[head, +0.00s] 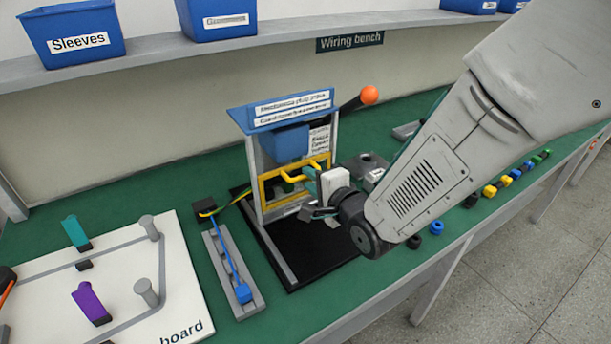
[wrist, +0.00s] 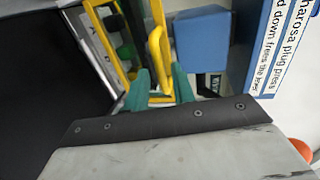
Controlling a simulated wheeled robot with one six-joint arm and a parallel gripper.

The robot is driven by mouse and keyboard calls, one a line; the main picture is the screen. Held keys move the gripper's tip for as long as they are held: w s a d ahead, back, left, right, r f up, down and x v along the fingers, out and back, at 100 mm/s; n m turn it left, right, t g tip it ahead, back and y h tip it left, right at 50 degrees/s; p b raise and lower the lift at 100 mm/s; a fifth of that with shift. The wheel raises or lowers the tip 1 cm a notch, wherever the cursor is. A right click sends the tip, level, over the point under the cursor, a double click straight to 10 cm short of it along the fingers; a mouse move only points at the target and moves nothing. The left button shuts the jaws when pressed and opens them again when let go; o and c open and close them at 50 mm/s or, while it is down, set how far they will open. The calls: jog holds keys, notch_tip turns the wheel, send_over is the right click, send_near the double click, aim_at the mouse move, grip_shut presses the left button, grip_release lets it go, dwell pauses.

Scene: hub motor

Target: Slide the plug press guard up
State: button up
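The plug press (head: 290,120) stands on the green bench with a blue top sign and a blue block (head: 286,143) inside. Its guard (head: 263,192) is a yellow frame low on the front, below the blue block, with a yellow handle (head: 301,167). In the wrist view the handle (wrist: 157,48) lies just ahead of the fingertips, roughly between them. My gripper (wrist: 161,85) has two teal fingers set apart, with the guard frame (wrist: 131,38) behind. In the head view my gripper (head: 312,184) is at the guard's right front, partly hidden by my wrist. Contact cannot be told.
A black base plate (head: 325,258) lies under the press. A black lever with an orange ball (head: 369,95) sticks out at the upper right. A grey rail with a blue plug (head: 243,293) and a white board (head: 120,285) lie left. Several small colored parts line the right edge.

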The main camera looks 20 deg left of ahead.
aim_at(306, 177)
jog(key=shift+x, duration=1.55)
grip_shut()
notch_tip(306, 177, up, 10)
jog(key=shift+r, duration=0.15)
grip_release()
